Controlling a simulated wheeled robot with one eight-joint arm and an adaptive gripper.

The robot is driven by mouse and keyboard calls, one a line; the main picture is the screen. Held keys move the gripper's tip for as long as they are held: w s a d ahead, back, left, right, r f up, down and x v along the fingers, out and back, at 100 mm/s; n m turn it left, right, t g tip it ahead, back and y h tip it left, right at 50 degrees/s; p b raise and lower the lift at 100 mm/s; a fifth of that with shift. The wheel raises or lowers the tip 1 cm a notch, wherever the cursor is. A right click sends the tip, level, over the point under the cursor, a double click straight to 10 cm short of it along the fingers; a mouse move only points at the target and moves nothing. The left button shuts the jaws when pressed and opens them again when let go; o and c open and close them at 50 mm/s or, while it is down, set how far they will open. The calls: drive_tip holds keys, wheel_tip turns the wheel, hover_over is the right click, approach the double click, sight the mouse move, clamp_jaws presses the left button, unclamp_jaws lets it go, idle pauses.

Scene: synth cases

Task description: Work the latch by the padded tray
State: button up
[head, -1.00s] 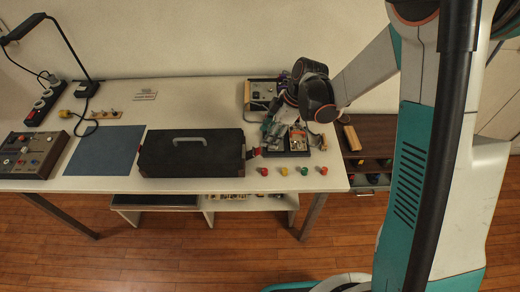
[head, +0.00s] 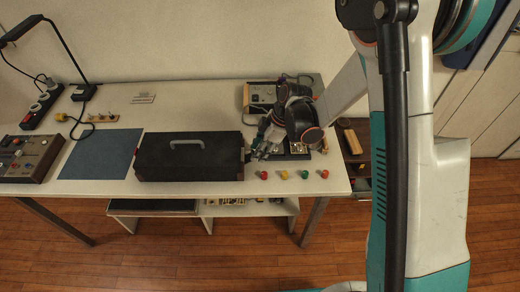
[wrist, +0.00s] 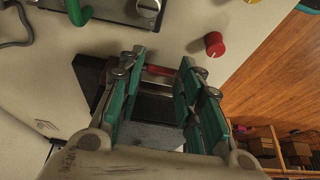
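A black case (head: 190,165) with a grey handle lies on the table. A red latch part (wrist: 150,71) with metal pieces is on its right end, and the wrist view shows it between my fingers, near their tips. My gripper (wrist: 162,75) has teal finger pads and is open, one finger on either side of the latch. I cannot tell whether a finger touches it. In the head view my gripper (head: 257,151) is at the case's right end and covers most of the latch. A dark tray (wrist: 108,12) holding small parts lies beyond the latch and is partly cut off.
A row of coloured knobs stands along the front edge; the red knob (wrist: 214,44) is close to my right finger. A control box (head: 262,95) stands behind my gripper. A blue mat (head: 100,155) lies left of the case. The table's front edge is near.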

sight(249, 158)
drive_tip(key=shift+a+r, duration=0.1)
drive_tip(key=shift+c, duration=0.2)
drive_tip(key=shift+a+r+h+p, duration=0.45)
drive_tip(key=shift+a+h, duration=0.2)
drive_tip(key=shift+h, duration=0.45)
drive_tip(key=shift+w+a+r+h, duration=0.15)
drive_tip(key=shift+a+h, duration=0.2)
drive_tip(key=shift+h, duration=0.3)
drive_tip(key=shift+s+a+r+h, duration=0.1)
drive_tip(key=shift+a+h, duration=0.25)
drive_tip(key=shift+h, duration=0.35)
drive_tip(key=shift+w+a+r+h, duration=0.15)
drive_tip(key=shift+a+h, duration=0.2)
drive_tip(key=shift+h, duration=0.3)
drive_tip(key=shift+s, duration=0.1)
drive_tip(key=o, duration=0.9)
drive_tip(key=shift+c, duration=0.2)
wheel_tip(249, 158, up, 12)
drive_tip(key=a, duration=0.2)
